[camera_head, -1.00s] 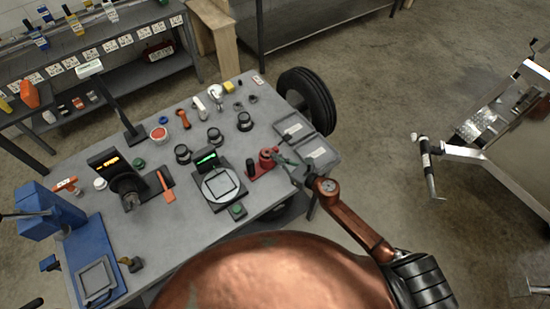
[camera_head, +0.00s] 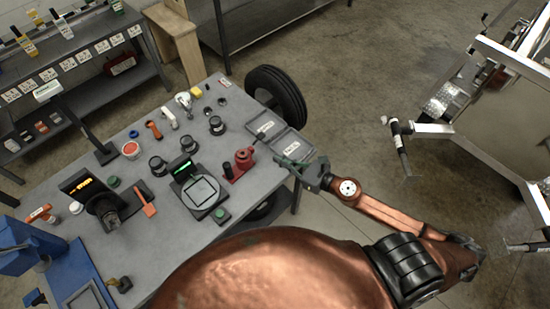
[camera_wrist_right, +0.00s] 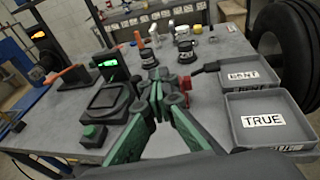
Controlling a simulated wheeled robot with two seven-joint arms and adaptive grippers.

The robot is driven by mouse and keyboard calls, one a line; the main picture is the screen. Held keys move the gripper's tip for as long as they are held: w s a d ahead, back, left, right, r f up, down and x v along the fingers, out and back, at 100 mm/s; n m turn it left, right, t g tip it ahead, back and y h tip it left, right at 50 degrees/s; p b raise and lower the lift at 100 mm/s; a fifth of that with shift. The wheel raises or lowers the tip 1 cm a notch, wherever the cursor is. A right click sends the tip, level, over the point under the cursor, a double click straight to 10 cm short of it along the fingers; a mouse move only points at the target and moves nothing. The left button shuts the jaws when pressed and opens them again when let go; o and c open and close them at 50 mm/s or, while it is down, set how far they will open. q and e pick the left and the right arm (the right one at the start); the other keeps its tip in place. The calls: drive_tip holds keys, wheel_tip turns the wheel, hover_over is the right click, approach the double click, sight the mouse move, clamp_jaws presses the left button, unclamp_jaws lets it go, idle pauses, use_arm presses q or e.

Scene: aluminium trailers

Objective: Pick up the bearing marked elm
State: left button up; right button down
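Three dark round parts with pale tops, which look like the bearings, stand on the grey bench: a near-left one (camera_head: 158,166), a middle one (camera_head: 185,140) and a far-right one (camera_head: 216,126). Two of them show in the right wrist view, with small pale labels (camera_wrist_right: 148,59) (camera_wrist_right: 186,52). I cannot read which is marked elm. My right gripper (camera_head: 282,160) is over the bench's right edge, by the near tray, apart from these parts. In the wrist view its green fingers (camera_wrist_right: 160,84) come together at the tips with nothing between them. My left gripper is out of view.
A red fixture (camera_head: 243,160) and a square-plated device with a green display (camera_head: 199,191) stand between my right gripper and the round parts. Trays labelled BENT (camera_wrist_right: 252,76) and TRUE (camera_wrist_right: 265,122) lie at the bench's right end. A tyre (camera_head: 277,95) stands beyond.

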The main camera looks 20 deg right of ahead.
drive_tip(key=c, duration=0.6)
unclamp_jaws()
idle(0.6)
drive_tip(key=shift+o, duration=0.2)
drive_tip(key=shift+s, duration=0.1)
